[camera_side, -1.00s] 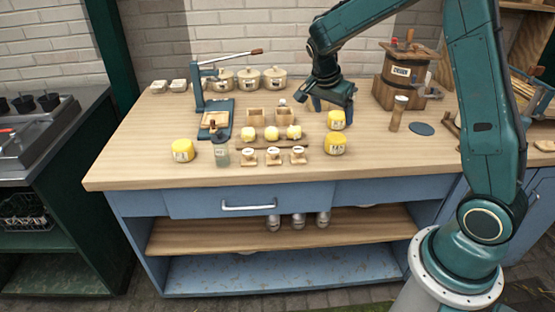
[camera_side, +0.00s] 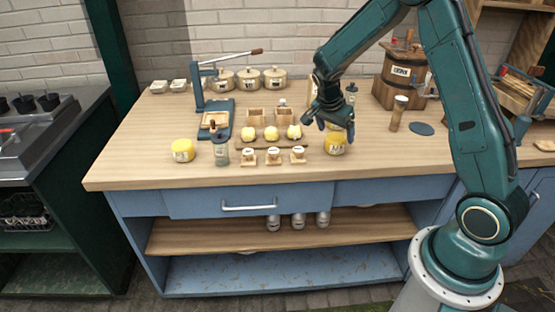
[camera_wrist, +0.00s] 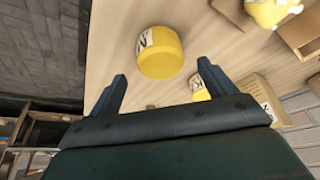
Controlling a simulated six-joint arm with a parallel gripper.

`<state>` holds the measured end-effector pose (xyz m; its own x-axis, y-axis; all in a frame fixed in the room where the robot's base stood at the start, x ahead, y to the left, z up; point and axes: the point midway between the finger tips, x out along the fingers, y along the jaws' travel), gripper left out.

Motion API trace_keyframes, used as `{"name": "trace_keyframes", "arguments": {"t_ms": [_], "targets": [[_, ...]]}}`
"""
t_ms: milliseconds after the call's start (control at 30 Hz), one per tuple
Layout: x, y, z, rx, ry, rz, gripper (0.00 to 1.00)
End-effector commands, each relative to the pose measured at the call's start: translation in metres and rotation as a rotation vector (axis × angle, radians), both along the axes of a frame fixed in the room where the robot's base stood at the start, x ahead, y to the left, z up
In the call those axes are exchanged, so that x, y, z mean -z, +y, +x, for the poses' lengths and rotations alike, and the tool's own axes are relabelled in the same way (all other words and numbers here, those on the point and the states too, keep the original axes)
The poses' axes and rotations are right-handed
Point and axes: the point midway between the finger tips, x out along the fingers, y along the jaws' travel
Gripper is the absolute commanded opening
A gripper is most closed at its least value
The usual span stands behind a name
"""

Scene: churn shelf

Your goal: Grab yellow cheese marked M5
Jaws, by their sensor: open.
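A yellow cheese (camera_side: 335,144) with a white label stands at the right front of the worktop; its mark is too small to read surely. In the wrist view this large yellow cheese (camera_wrist: 161,54) lies ahead of the gap between my fingers, its label turned left and partly showing. A second yellow cheese (camera_wrist: 200,90) is partly hidden by my right finger there, and my gripper covers it in the side view. A third yellow cheese (camera_side: 183,150) stands at the left. My gripper (camera_side: 335,126) is open and empty, above and behind the front right cheese.
Several small pale yellow pieces on a board (camera_side: 272,144) and three small labelled stands lie just left of the front right cheese. A wooden churn (camera_side: 402,76) and a jar (camera_side: 396,113) stand at the right. The worktop's front strip is clear.

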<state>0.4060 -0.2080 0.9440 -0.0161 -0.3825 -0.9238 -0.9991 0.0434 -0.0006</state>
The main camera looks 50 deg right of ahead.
Motion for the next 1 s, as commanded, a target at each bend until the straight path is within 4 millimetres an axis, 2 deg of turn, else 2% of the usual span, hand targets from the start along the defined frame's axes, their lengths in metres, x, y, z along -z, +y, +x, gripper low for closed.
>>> {"name": "trace_keyframes", "arguments": {"t_ms": [200, 400, 933, 1000], "targets": [[0.024, -0.008, 0.001, 0.001, 0.003, 0.001, 0.83], [0.038, -0.015, 0.001, 0.000, 0.000, 0.001, 0.83], [0.040, -0.015, 0.001, -0.001, -0.001, 0.001, 0.83], [0.040, -0.015, 0.001, -0.001, -0.001, 0.001, 0.71]]}}
